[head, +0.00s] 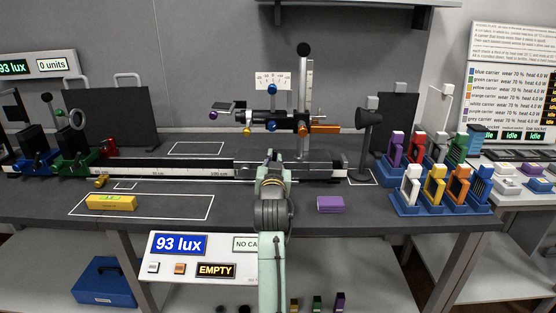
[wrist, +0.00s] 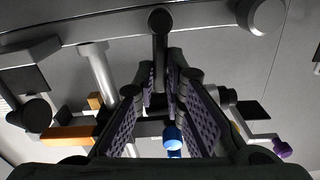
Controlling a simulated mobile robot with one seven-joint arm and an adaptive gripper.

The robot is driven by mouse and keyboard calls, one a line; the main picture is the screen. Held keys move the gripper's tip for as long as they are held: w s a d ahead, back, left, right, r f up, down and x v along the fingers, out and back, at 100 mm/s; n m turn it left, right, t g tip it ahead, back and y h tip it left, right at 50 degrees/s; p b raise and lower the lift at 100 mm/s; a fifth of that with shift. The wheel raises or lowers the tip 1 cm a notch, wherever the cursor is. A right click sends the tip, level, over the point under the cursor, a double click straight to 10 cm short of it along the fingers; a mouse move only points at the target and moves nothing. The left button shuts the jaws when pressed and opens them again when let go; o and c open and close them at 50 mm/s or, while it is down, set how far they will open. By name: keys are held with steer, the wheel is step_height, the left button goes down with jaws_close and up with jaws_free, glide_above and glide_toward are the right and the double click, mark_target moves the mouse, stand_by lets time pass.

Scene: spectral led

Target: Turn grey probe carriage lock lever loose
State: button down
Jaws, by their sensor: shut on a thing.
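My gripper (head: 270,160) is at the middle of the bench, at the dark carriage (head: 318,168) on the long rail. In the wrist view its two purple-padded fingers (wrist: 159,82) are closed around a dark grey rod with a rounded end, which I take as the grey probe carriage lock lever (wrist: 158,22). In the head view my gripper hides the lever, so its angle is unclear there. A blue knob (wrist: 172,138) shows beyond the fingers in the wrist view.
Above the carriage stand a scale post (head: 308,85), an orange bar (head: 325,128) and several coloured knobs. A purple block (head: 330,204) lies to the right of my arm, a yellow box (head: 111,202) at left. Coloured carriers stand in blue holders (head: 408,208) at right.

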steer(key=shift+a+f+n+p, duration=0.2)
steer(key=shift+a+n, duration=0.3)
steer(key=shift+n, duration=0.85)
steer(key=shift+a+f+n+p, duration=0.15)
steer(key=shift+a+n, duration=0.35)
steer(key=shift+n, duration=0.9)
steer(key=shift+a+f+n+p, duration=0.15)
steer(key=shift+a+n, duration=0.35)
steer(key=shift+n, duration=0.85)
steer(key=shift+r, duration=0.1)
steer(key=c, duration=1.7)
jaws_free()
steer(key=shift+o, duration=0.2)
steer(key=s, duration=1.2)
